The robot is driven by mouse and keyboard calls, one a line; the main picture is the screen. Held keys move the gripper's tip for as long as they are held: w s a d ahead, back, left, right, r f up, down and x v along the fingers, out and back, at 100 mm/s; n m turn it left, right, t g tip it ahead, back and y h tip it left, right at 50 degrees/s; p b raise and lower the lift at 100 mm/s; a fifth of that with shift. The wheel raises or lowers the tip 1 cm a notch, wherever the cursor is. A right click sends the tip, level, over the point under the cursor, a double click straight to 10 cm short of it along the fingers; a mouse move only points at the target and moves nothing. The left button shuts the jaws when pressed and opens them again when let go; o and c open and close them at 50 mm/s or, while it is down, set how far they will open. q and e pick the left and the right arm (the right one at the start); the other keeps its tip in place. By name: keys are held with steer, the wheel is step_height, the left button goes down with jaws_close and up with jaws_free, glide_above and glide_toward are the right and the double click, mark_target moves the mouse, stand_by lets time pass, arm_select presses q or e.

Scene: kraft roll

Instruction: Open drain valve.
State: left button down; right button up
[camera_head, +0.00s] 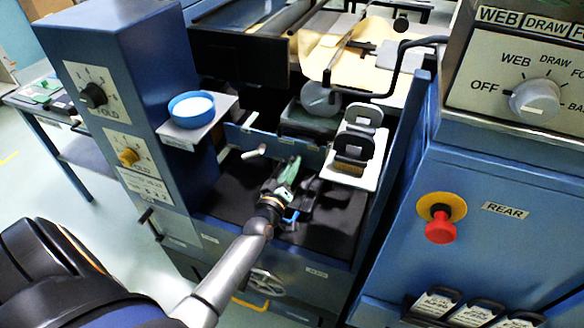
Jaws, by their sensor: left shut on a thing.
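My left gripper (283,190) reaches from the lower left over the dark tray (335,215) in the middle of the machine. It is shut on a small green part (290,170), which is partly hidden by the jaws. I cannot tell for sure whether this part is the drain valve's handle. A small blue piece (291,215) shows beside the gripper, just above the tray. A short pale lever (255,153) sticks out behind and to the left of the gripper, apart from it. My right gripper is not in view.
A blue cabinet with knobs (93,95) and a shelf with a blue round cup (192,108) stand at the left. A white rack with black-framed discs (355,150) is at the right. A red stop button (440,230) sits on the right cabinet.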

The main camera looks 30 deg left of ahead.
arm_select(q)
steer(key=shift+r+m, duration=0.1)
steer(key=shift+m, duration=0.2)
steer(key=shift+d+m+p, duration=0.1)
steer(key=shift+m+p, duration=1.3)
steer(key=shift+m, duration=1)
steer(key=c, duration=0.8)
jaws_free()
steer(key=v, duration=1.2)
steer(key=shift+s, duration=0.3)
